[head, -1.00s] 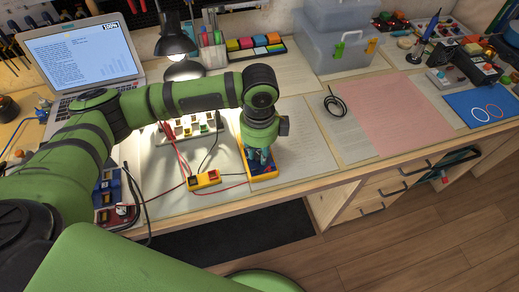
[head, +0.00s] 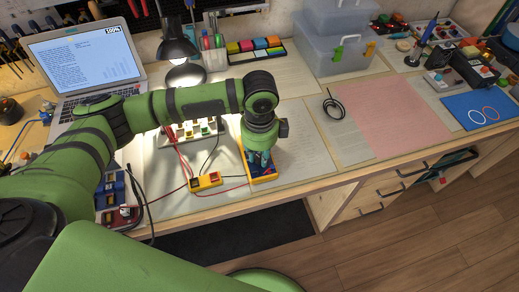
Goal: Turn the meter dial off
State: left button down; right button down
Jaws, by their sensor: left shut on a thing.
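The meter (head: 262,178) is a yellow-edged box with a blue face. It lies on the workbench near its front edge, right of the lamp. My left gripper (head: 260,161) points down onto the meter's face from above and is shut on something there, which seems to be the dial. The dial itself is hidden by the fingers and wrist, so its setting cannot be read. My right gripper is not in view.
A lamp (head: 184,72), a laptop (head: 85,62) and clear storage boxes (head: 340,45) stand behind. The pink mat (head: 395,117) at right is clear.

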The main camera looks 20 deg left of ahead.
pick_arm(q)
jog(key=n+p, duration=0.1)
jog(key=p, duration=0.2)
jog(key=n+p, duration=0.4)
jog(key=p, duration=0.1)
jog(key=shift+r+p, duration=0.3)
jog(key=shift+p, duration=0.05)
jog(key=shift+f+n+p, duration=0.25)
jog(key=shift+n+p, duration=1.15)
jog(key=shift+n, duration=0.1)
